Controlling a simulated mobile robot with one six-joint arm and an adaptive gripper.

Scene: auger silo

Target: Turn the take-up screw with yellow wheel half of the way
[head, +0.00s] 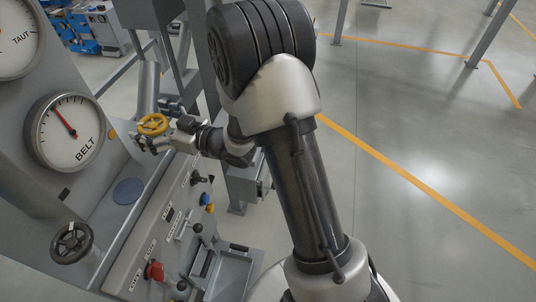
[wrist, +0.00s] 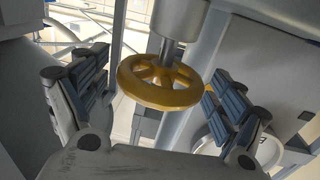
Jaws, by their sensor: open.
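The take-up screw's yellow wheel (head: 153,125) sits at the right side of the gauge panel in the head view. In the wrist view the yellow wheel (wrist: 160,84) hangs on a grey metal shaft (wrist: 179,22), with its spokes and rim in clear sight. My gripper (head: 160,142) is at the wheel in the head view. In the wrist view my gripper (wrist: 157,92) is open, with one finger to the left of the wheel and one to the right. A gap shows between the rim and the left finger; the right finger is close to the rim, and I cannot tell if they touch.
The BELT gauge (head: 70,131) is left of the wheel, its needle pointing up-left. Open floor (head: 430,160) lies to the right.

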